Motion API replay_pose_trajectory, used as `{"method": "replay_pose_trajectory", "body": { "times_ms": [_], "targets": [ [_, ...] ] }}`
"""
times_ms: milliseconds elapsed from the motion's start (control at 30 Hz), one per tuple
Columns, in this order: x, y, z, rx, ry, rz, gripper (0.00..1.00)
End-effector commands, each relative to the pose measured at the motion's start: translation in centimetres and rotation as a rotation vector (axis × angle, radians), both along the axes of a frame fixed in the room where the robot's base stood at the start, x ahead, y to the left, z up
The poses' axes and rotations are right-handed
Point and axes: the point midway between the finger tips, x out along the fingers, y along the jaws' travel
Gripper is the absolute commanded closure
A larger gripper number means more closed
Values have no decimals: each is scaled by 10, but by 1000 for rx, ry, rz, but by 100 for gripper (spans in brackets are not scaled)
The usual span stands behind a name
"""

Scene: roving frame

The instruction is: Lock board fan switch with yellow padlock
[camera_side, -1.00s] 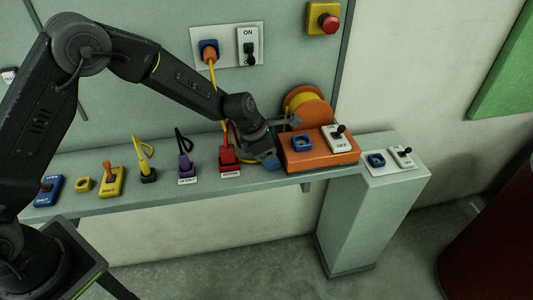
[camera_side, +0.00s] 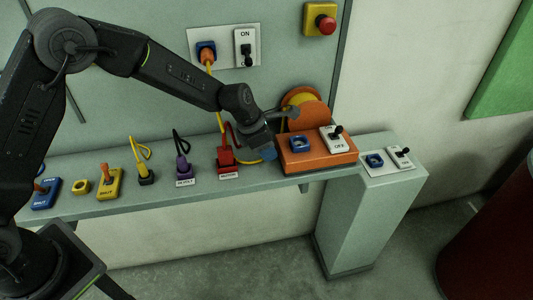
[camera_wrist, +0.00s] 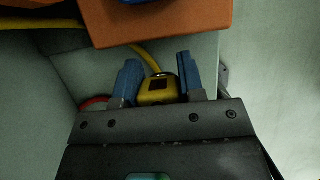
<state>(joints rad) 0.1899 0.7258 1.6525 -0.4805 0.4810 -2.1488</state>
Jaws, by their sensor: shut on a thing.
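My gripper (camera_side: 268,153) is low over the shelf, beside the left end of the orange box. In the wrist view, its blue fingers (camera_wrist: 157,82) are shut on a yellow block (camera_wrist: 158,90) with a dark slot on its top. A yellow cord (camera_wrist: 147,56) runs up to the block. I see no shackle, so I cannot tell if this is the padlock. A white switch (camera_side: 246,48) marked ON is on the upright board, right of a blue socket (camera_side: 206,50). Another white switch (camera_side: 335,139), marked OFF, is on the orange box (camera_side: 318,160).
An orange reel (camera_side: 305,106) stands behind the box. A pedestal (camera_side: 365,220) stands right.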

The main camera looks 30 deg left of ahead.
Motion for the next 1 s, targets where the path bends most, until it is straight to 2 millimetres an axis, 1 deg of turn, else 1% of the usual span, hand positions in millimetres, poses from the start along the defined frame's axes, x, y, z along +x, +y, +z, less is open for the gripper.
{"method": "replay_pose_trajectory", "body": {
  "times_ms": [33,233,300,433,533,667,867,1000],
  "targets": [
    [2,0,13,-2,-8,1,90],
    [1,0,52,-2,-5,1,90],
    [1,0,61,-1,-4,0,90],
    [-1,-3,74,1,-1,-36,90],
    [-7,-9,80,6,6,-134,90],
    [-21,-24,89,19,14,-376,90],
    [-54,-52,111,57,18,-904,90],
    [-80,-68,129,90,10,-1300,90]
  ]
}}
